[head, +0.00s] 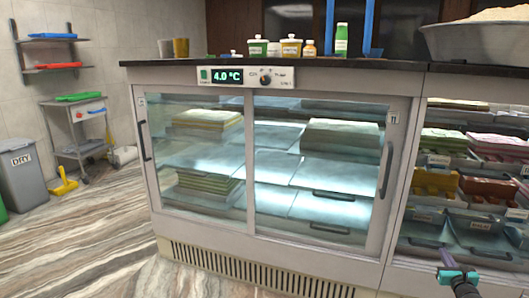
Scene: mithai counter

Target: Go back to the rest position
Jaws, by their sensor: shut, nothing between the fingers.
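My gripper (446,258) shows small at the bottom right edge of the head view, with dark and teal parts. It is in front of the lower right display case and its fingers are shut with nothing held. Most of my arm is outside the picture. The refrigerated counter (249,235) stands in the middle, with both sliding glass doors closed. Its display reads 4.0 °C.
Lidded jars (291,48) and a green bottle (341,40) stand on the dark countertop. A large metal bowl (470,45) sits at the right. A trolley (78,130), grey bin (22,175) and yellow item (63,183) stand left. The marble floor (90,255) is clear at front left.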

